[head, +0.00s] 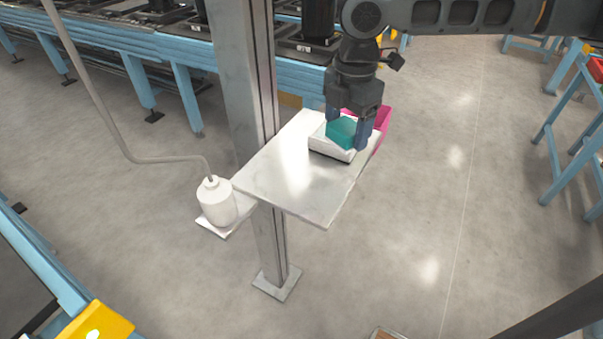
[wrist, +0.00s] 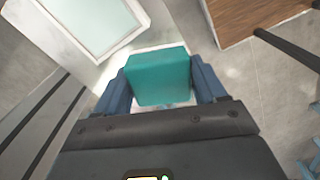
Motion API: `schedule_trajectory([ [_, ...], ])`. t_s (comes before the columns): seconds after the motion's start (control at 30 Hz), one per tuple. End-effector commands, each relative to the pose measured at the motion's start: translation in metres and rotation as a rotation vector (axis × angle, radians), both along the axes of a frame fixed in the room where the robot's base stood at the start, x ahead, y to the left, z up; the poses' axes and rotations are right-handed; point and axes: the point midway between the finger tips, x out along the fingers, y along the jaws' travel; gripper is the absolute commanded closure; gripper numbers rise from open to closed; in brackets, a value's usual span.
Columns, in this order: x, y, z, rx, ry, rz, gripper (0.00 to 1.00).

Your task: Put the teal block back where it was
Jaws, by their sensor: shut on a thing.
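The teal block (head: 341,132) is between the blue fingers of my gripper (head: 346,128), which is shut on it. It also shows in the wrist view (wrist: 158,76), with a finger of my gripper (wrist: 160,88) against each side. Below the block is a shallow white tray (head: 330,150) on the grey metal table (head: 290,180). The block's underside is hidden, so I cannot tell whether it touches the tray or hangs just above it.
A pink bin (head: 383,124) is behind and right of the tray. A grey post (head: 246,80) stands at the table's left edge. A white canister (head: 216,202) with a hose is lower left. The near and left parts of the table are bare.

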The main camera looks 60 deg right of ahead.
Motion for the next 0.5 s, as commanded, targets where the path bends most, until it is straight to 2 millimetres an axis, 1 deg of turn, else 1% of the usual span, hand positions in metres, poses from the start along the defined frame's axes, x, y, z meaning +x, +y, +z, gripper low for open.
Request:
schedule_trajectory([
  [0.03,0.006,0.011,-0.005,0.003,0.002,0.007,0.54],
  [0.1,0.015,0.023,-0.014,0.004,0.001,0.006,0.54],
  [0.3,0.035,0.056,-0.037,0.002,0.0,0.004,0.54],
  [0.4,0.042,0.066,-0.045,0.002,0.0,0.002,0.54],
  [0.5,0.045,0.071,-0.049,0.001,0.0,0.0,0.54],
])
